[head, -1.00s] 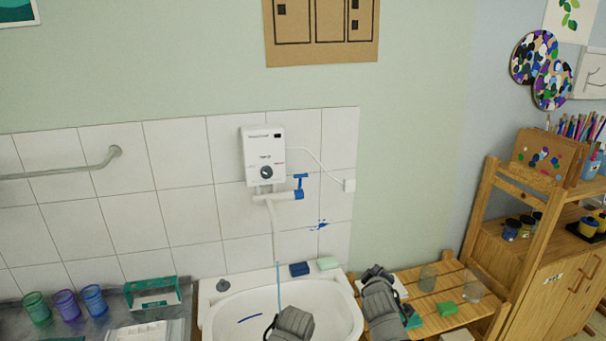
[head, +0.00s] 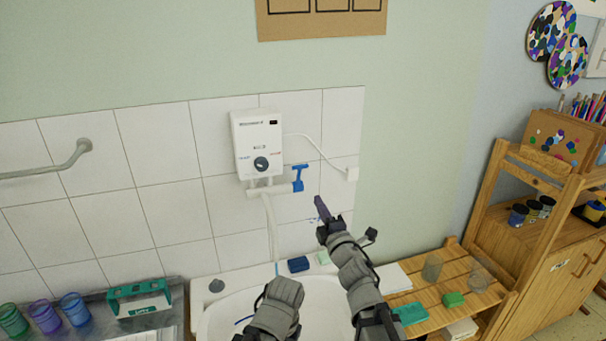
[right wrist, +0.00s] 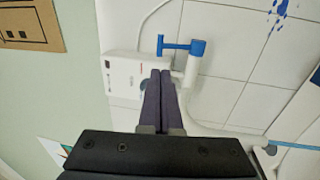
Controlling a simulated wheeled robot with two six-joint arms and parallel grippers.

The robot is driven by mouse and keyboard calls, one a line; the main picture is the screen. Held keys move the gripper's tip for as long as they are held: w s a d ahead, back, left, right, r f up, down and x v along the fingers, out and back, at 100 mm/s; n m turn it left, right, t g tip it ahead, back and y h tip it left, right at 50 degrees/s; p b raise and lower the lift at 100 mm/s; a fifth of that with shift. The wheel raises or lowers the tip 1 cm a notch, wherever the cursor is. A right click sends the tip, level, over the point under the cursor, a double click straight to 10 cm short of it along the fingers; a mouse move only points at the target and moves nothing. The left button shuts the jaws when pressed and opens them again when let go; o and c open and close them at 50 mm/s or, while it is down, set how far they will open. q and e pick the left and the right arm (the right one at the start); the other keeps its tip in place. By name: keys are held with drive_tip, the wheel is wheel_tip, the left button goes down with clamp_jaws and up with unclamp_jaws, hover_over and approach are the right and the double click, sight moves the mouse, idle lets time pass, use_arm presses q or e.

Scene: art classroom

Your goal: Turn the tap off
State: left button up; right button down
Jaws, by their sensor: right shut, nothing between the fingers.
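The tap has a blue T-shaped handle (head: 298,178) at the right end of a white pipe body (head: 264,190) under a white water heater (head: 256,145). In the right wrist view the handle (right wrist: 178,46) lies just beyond the fingertips. A pale spout pipe (head: 270,225) hangs down toward the white sink (head: 225,315). A thin blue stream of water (head: 276,268) shows below it and also in the right wrist view (right wrist: 296,145). My right gripper (head: 320,201) is shut and empty, below and right of the handle, apart from it in the head view.
A dark blue block (head: 298,264) and a pale green one (head: 324,257) sit on the sink's back rim. A wooden slatted bench (head: 460,268) with glasses stands at right, coloured cups (head: 45,315) at left. The tiled wall (head: 160,210) is close behind the tap.

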sight(301, 166)
drive_tip(key=p+x, duration=0.2)
drive_tip(key=x, duration=1.2)
drive_tip(key=shift+d, duration=0.1)
drive_tip(key=w+r+p, duration=0.1)
drive_tip(key=w+a+r+p, duration=0.1)
drive_tip(key=w, duration=0.1)
drive_tip(key=shift+w+r, duration=0.1)
drive_tip(key=shift+w, duration=0.05)
